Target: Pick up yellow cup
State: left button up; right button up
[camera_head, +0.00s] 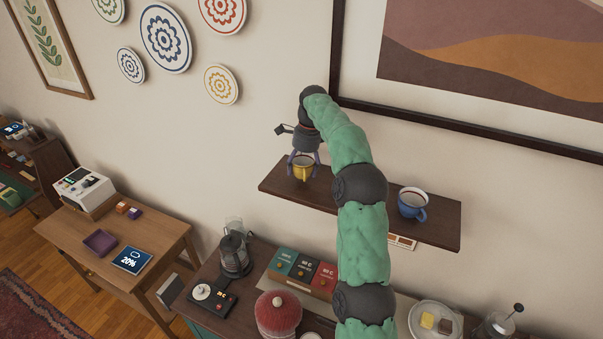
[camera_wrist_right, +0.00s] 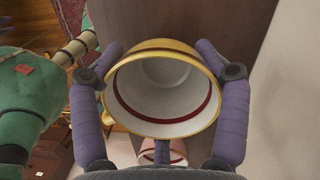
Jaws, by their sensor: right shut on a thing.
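The yellow cup (camera_head: 302,172) is at the left part of the dark wall shelf (camera_head: 345,201). My right gripper (camera_head: 303,158) reaches down over it from above, with its fingers on either side of the cup. In the right wrist view the cup (camera_wrist_right: 163,88) has a yellow outside, a white inside and a red band. My right gripper's purple fingers (camera_wrist_right: 160,100) are shut on it. I cannot tell whether its base touches the shelf. My left gripper is not in view.
A blue cup (camera_head: 412,203) stands at the right of the shelf. A framed picture (camera_head: 490,60) hangs above it. Below are a cabinet with a French press (camera_head: 235,252), coloured boxes (camera_head: 304,271), a red-topped jar (camera_head: 279,313) and a plate (camera_head: 434,324).

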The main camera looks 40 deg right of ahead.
aim_at(304, 169)
jog(key=s+r, duration=0.1)
jog(key=r, duration=0.1)
jog(key=s+a+r+b, duration=0.1)
jog(key=r, duration=0.1)
jog(key=s+a+r+b, duration=0.1)
jog(key=s+r, duration=0.1)
jog(key=shift+a, duration=0.15)
jog(key=s+a+r+b, duration=0.4)
jog(key=s, duration=0.4)
jog(key=shift+a+r, duration=0.2)
jog(key=shift+a, duration=0.05)
jog(key=shift+s, duration=0.1)
